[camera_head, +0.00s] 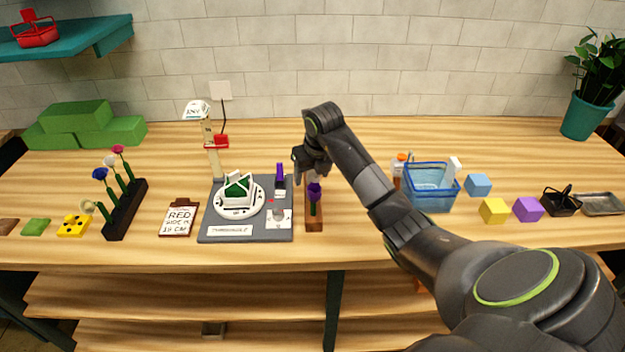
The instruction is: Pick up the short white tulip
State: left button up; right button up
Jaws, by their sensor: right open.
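My right gripper (305,168) is above the far part of a narrow wooden rack (314,222), right of the grey mat. It is open; I see nothing held in it. Purple tulips (314,191) stand in the rack just below and in front of the gripper; the rack's far end is partly hidden by it. In the black rack (127,212) at the left, several flowers stand on green stems. I cannot tell which is the short white tulip. My left gripper is not in view.
The grey mat (212,226) bears a white round dial (256,206) and a purple item (280,171). A clipboard (179,218) lies left of it. A blue basket (431,198) and coloured cubes (495,211) stand right of my arm. Bare wood lies along the table front.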

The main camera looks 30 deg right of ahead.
jog(key=c, duration=0.8)
jog(key=shift+c, duration=0.2)
jog(key=shift+r, duration=0.1)
